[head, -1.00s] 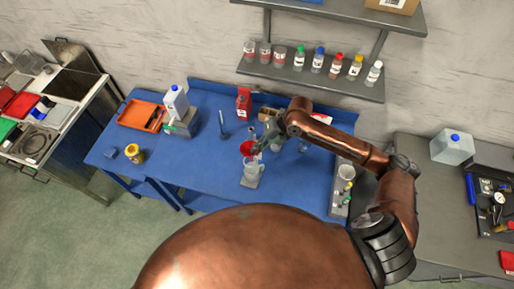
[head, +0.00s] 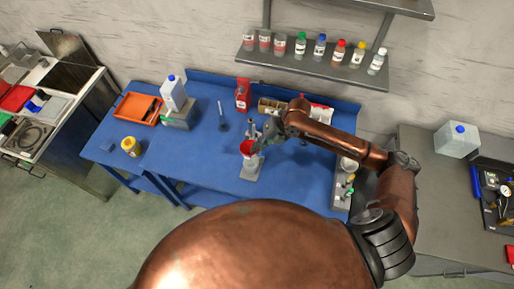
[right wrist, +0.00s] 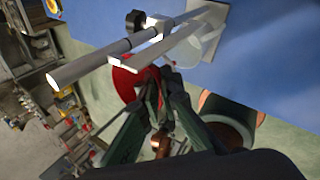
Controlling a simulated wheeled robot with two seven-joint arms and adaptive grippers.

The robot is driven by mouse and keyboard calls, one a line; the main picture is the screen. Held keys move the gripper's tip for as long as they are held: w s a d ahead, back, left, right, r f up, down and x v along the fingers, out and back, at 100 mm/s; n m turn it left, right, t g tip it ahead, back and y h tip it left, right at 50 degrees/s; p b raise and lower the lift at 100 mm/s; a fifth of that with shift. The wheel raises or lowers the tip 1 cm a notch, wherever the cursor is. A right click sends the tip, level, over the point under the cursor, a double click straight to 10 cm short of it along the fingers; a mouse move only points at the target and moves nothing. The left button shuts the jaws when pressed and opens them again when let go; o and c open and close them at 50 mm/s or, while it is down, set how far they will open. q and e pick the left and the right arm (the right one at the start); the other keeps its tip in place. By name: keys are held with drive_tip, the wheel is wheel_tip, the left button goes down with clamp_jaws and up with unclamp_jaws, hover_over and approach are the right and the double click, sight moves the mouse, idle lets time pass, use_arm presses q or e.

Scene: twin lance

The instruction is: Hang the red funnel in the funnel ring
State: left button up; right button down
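The red funnel (head: 247,147) is at the tips of my right gripper (head: 257,144), over the lab stand near the front middle of the blue table. In the right wrist view the funnel (right wrist: 125,84) shows beside the fingers (right wrist: 160,80), which look closed on its rim. The stand's grey rod (right wrist: 95,64) and white base (right wrist: 212,18) lie just beyond, with a clear vessel (right wrist: 207,45) by the base. The base also shows in the head view (head: 249,173). The ring is mostly hidden, so I cannot tell whether the funnel touches it. My left gripper is out of view.
The blue table (head: 205,160) is clear left of the stand. A red box (head: 242,93) and a small rod stand (head: 222,120) are behind. A grey rack (head: 343,190) is at the right edge. The bottle shelf (head: 315,65) hangs above the back.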

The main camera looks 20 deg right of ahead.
drive_tip(key=shift+s+f, duration=0.2)
drive_tip(key=shift+f, duration=0.15)
drive_tip(key=c, duration=2.3)
unclamp_jaws()
drive_tip(key=shift+f, duration=0.1)
drive_tip(key=shift+o, duration=1.1)
drive_tip(key=shift+w, duration=0.2)
drive_tip(key=v, duration=1.2)
